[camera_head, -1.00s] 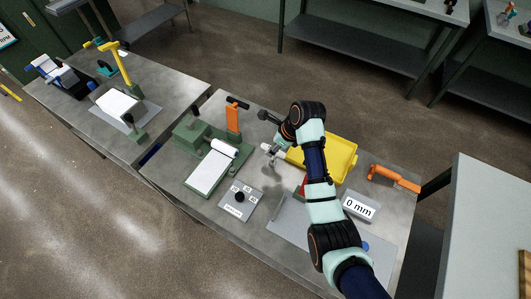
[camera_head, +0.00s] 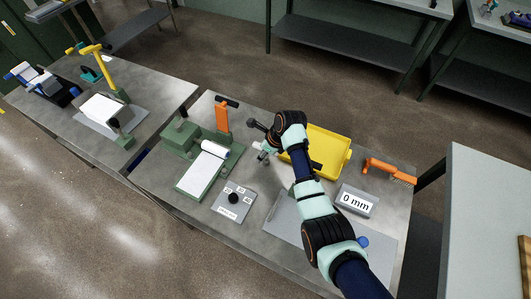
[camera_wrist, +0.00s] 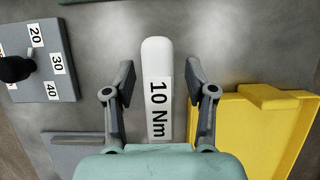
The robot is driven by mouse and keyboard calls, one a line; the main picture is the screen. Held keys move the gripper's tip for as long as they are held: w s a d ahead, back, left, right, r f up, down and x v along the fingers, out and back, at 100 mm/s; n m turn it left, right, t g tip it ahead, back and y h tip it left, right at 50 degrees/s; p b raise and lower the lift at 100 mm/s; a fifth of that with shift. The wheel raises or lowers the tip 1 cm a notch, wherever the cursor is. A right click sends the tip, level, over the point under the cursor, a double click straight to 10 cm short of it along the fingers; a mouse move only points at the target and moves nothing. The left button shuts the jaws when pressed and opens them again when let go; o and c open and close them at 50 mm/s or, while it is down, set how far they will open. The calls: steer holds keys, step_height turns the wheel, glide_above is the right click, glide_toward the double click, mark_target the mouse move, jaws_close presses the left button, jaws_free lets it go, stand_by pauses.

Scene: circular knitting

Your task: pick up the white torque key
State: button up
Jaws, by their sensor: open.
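The white torque key (camera_wrist: 157,52) is a rounded white bar with a "10 Nm" label, seen in the wrist view. It runs up the middle of the picture, between the two fingers of my gripper (camera_wrist: 158,78). The fingers are open, one on each side of the key, with a gap on both sides. The key's near end is hidden by the gripper's body. In the head view my gripper (camera_head: 262,151) hangs over the table left of the yellow tray, and the key is hard to tell apart there.
A yellow tray (camera_wrist: 240,130) lies close to the right finger. A grey dial plate (camera_wrist: 60,75) with numbers lies to the left; it also shows in the head view (camera_head: 238,207). A green press (camera_head: 183,140), an orange stand (camera_head: 223,118) and a "0 mm" display (camera_head: 356,200) share the table.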

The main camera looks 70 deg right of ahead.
jaws_close()
step_height(320, 180, up, 20)
steer(key=p, duration=0.5)
